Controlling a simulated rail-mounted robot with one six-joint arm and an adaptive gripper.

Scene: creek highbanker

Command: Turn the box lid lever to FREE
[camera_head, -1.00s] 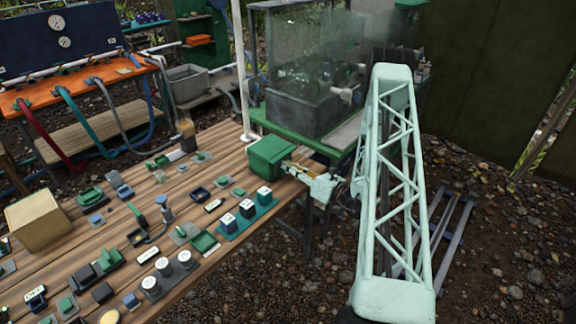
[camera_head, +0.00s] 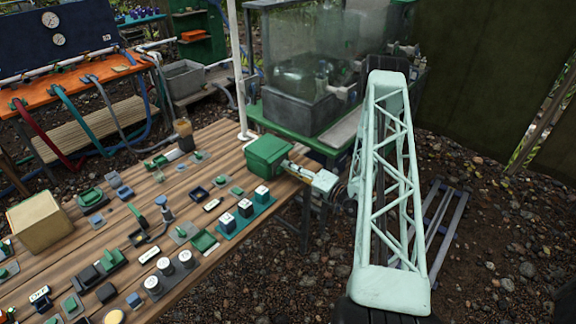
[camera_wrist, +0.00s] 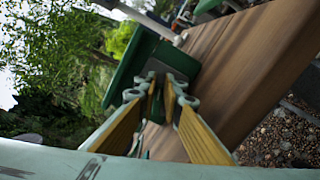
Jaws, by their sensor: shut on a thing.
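The green box (camera_head: 267,155) stands at the far right corner of the wooden table. My gripper (camera_head: 289,166) reaches it from the right, with its fingertips at the box's near right side. In the wrist view my gripper's yellow-padded fingers (camera_wrist: 165,92) converge on a small dark part, which I take to be the lid lever, against the green box (camera_wrist: 133,66). The fingers hide most of the lever. Its exact angle and any FREE marking cannot be read. The box looks closed.
The wooden table (camera_head: 130,222) holds many small switches and knobs left of the box. A white post (camera_head: 240,75) rises behind, beside a clear tank (camera_head: 300,70). Gravel lies right of the table.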

